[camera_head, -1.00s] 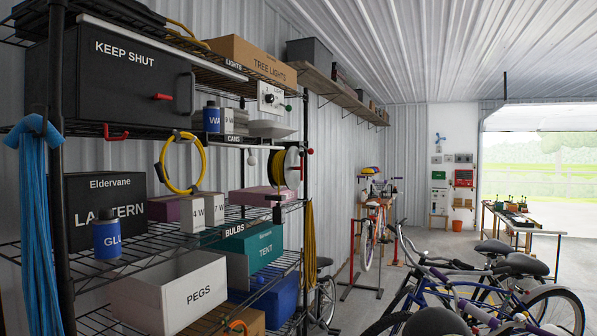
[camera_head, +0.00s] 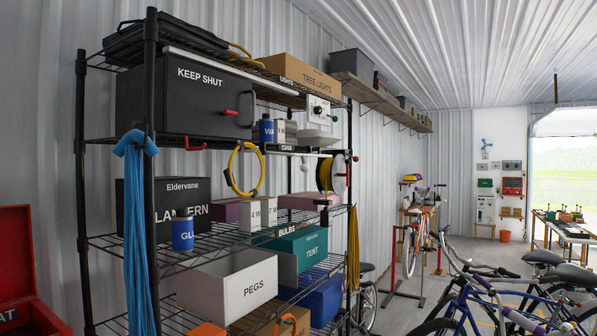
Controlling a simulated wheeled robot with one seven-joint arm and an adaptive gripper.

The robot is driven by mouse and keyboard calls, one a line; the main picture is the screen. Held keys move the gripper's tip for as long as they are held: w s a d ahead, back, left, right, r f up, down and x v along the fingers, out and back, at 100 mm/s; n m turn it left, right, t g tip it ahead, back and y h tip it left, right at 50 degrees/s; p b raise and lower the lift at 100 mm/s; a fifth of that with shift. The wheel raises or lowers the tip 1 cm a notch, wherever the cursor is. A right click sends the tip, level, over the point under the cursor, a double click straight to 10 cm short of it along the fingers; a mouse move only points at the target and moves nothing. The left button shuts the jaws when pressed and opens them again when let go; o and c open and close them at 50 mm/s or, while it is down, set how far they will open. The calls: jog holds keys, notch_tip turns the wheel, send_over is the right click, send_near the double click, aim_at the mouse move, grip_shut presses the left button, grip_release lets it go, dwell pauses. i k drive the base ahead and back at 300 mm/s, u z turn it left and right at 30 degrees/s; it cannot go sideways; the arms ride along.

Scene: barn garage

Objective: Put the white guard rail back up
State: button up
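A long white bar (camera_head: 210,72), which looks like the guard rail, shows along the front of the black wire rack, just under the top shelf and above the black KEEP SHUT box (camera_head: 185,100). It slants down to the right. I cannot tell how its ends are held. My gripper is not in view.
The wire rack (camera_head: 81,200) holds a white PEGS bin (camera_head: 225,285), a LANTERN box (camera_head: 135,220), a blue GLUE can (camera_head: 182,235) and a yellow cable loop (camera_head: 232,175). A blue strap bundle (camera_head: 138,230) hangs in front. A red chest (camera_head: 30,270) stands lower left; bicycles (camera_head: 500,300) crowd the lower right.

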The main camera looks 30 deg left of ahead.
aim_at(305, 167)
jog(key=k, duration=0.7)
jog(key=u, duration=1)
jog(key=i, duration=0.35)
